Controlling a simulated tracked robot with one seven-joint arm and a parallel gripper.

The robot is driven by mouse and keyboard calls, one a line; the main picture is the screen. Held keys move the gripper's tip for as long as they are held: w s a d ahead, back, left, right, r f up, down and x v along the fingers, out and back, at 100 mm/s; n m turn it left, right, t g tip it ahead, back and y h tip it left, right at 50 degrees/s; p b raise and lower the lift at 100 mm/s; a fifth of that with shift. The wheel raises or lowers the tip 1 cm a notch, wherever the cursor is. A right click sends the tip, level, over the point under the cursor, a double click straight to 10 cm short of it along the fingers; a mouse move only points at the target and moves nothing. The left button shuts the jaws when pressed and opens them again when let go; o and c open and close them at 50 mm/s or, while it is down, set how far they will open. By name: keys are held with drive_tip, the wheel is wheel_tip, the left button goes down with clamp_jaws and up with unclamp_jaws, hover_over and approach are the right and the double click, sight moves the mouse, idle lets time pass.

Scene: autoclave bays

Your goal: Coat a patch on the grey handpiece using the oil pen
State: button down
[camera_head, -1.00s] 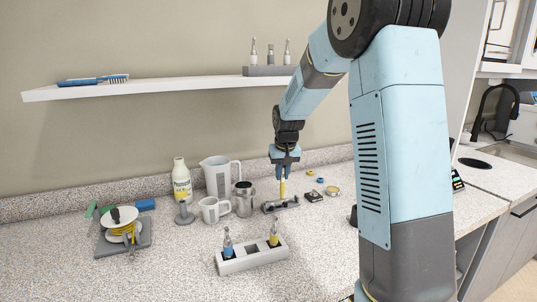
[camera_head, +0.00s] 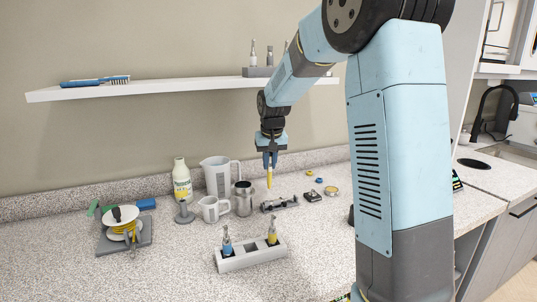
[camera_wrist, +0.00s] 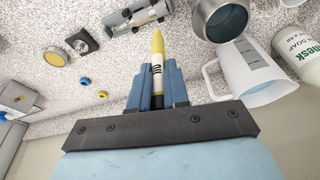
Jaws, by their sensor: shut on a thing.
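My gripper (camera_head: 270,160) is shut on the yellow oil pen (camera_head: 269,178), which hangs roughly upright, tip down. In the wrist view my blue fingers (camera_wrist: 157,88) hold the pen (camera_wrist: 157,55), which has a white band with dark marks. A grey handpiece (camera_head: 281,202) appears to lie in a low dark cradle on the counter, below and just right of the pen tip. The cradle and handpiece (camera_wrist: 135,15) also show at the top of the wrist view. The tip appears clear of it. Any coating on it is too small to make out.
A steel canister (camera_head: 244,198), a white mug (camera_head: 213,209) and a clear jug (camera_head: 218,176) stand close left. A grey block (camera_head: 250,260) holding blue and yellow handpieces stands in front. Small caps, a dark square item (camera_head: 313,196) and a round tin (camera_head: 331,191) lie right.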

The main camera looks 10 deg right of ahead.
drive_tip(key=shift+r, duration=1.45)
drive_tip(key=shift+s+a, duration=0.15)
drive_tip(key=shift+f, duration=0.15)
